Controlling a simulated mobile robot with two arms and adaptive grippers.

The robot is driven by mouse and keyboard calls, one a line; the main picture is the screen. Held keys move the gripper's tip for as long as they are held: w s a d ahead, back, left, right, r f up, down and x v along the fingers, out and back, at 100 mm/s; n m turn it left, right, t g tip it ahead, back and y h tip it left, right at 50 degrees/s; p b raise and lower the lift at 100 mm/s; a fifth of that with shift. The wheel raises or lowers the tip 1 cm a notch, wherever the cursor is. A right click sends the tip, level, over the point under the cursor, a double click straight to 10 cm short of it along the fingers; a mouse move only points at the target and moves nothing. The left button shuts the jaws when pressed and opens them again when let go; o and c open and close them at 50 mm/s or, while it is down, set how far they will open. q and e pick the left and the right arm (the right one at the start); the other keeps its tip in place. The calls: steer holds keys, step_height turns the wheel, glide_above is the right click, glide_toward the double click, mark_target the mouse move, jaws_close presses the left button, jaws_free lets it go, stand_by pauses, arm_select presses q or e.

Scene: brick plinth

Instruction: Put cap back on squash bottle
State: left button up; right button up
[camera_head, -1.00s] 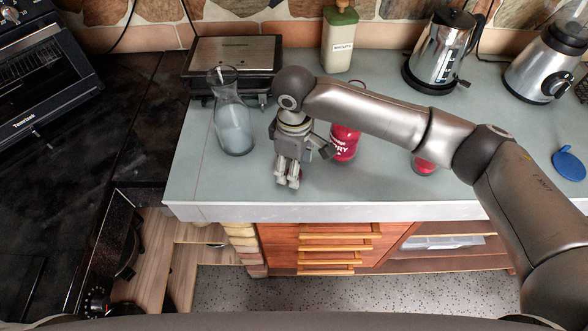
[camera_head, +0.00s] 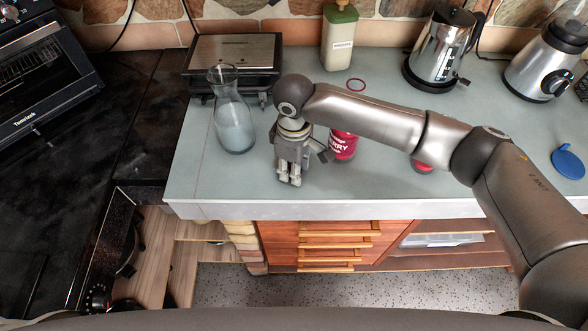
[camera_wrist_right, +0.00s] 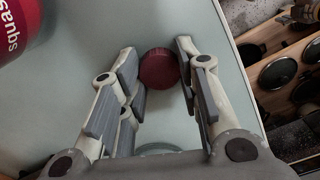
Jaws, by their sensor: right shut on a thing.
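The squash bottle (camera_head: 343,146) is red with white lettering and stands on the counter, partly hidden by my right arm. In the right wrist view its label (camera_wrist_right: 14,32) shows at the upper left. The dark red round cap (camera_wrist_right: 159,69) is between the fingertips of my right gripper (camera_wrist_right: 160,76), which is shut on it. In the head view my right gripper (camera_head: 289,181) points down low over the front of the counter, left of the bottle; the cap is hidden there. My left gripper is not in view.
A glass carafe (camera_head: 233,125) stands close left of my right gripper. A red item (camera_head: 422,166) is partly hidden under my arm. The counter's front edge (camera_head: 330,210) is near.

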steer(key=shift+r+b, duration=0.3)
steer(key=shift+r, duration=0.15)
step_height(320, 180, up, 2)
steer(key=shift+r+b, duration=0.15)
steer(key=shift+b, duration=0.35)
arm_select(q)
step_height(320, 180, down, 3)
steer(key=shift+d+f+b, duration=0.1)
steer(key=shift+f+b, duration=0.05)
steer(key=shift+b, duration=0.75)
arm_select(e)
steer(key=s+d+r, duration=0.9)
steer(key=s+r, duration=0.1)
steer(key=shift+s+d, duration=0.2)
steer(key=shift+d, duration=0.05)
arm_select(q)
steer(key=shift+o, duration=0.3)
arm_select(e)
steer(key=shift+f, duration=0.1)
